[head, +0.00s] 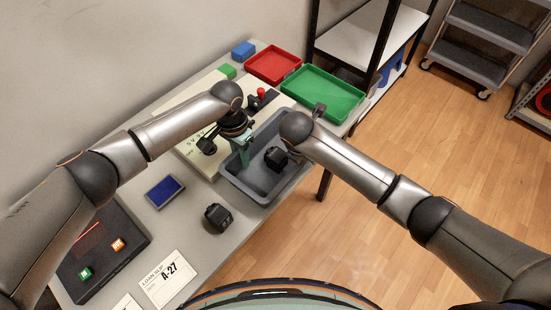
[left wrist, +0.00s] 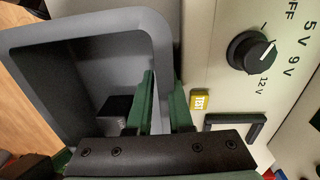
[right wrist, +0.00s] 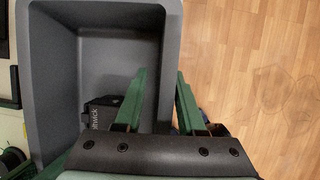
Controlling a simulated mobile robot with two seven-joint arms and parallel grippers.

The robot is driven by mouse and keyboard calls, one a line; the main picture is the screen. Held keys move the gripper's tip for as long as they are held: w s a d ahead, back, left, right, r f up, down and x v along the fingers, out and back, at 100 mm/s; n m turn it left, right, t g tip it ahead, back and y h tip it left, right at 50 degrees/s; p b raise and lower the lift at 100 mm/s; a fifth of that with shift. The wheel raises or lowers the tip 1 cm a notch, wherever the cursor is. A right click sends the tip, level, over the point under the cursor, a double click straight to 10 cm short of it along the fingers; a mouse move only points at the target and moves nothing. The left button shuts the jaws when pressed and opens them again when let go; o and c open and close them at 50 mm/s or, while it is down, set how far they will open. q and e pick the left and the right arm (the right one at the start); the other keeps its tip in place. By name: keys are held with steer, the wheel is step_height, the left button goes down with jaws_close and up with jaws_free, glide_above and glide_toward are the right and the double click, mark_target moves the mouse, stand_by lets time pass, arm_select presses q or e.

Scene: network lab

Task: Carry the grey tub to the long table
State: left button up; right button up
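The grey tub (head: 231,182) stands on the near right part of the long bench, with a small black block (head: 276,158) inside. My left gripper (head: 243,155) points down at the tub's left wall. In the left wrist view its green fingers (left wrist: 165,85) straddle the tub's wall (left wrist: 158,35) closely; whether they clamp it is unclear. My right gripper, largely hidden by its own arm in the head view, is at the opposite wall. In the right wrist view its fingers (right wrist: 160,80) stand apart on either side of that wall (right wrist: 172,45), with a gap showing.
A cream power supply (head: 197,150) is tight beside the tub. A green tray (head: 322,95) and red tray (head: 273,65) lie behind it. A black block (head: 218,217), blue box (head: 164,192) and card (head: 166,279) lie in front. A shelf (head: 350,45) stands beyond; open wooden floor lies right.

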arm_select(q)
steer(key=shift+f, duration=0.65)
arm_select(e)
steer(key=shift+w+d+f, duration=0.1)
steer(key=shift+w+f, duration=0.1)
steer(key=shift+f, duration=0.4)
arm_select(q)
steer(key=shift+c, duration=0.3)
arm_select(e)
steer(key=shift+c, duration=0.3)
arm_select(q)
jaws_close()
arm_select(e)
steer(key=shift+c, duration=1.4)
jaws_close()
arm_select(q)
steer(key=shift+r, duration=0.1)
arm_select(e)
steer(key=shift+r, duration=0.1)
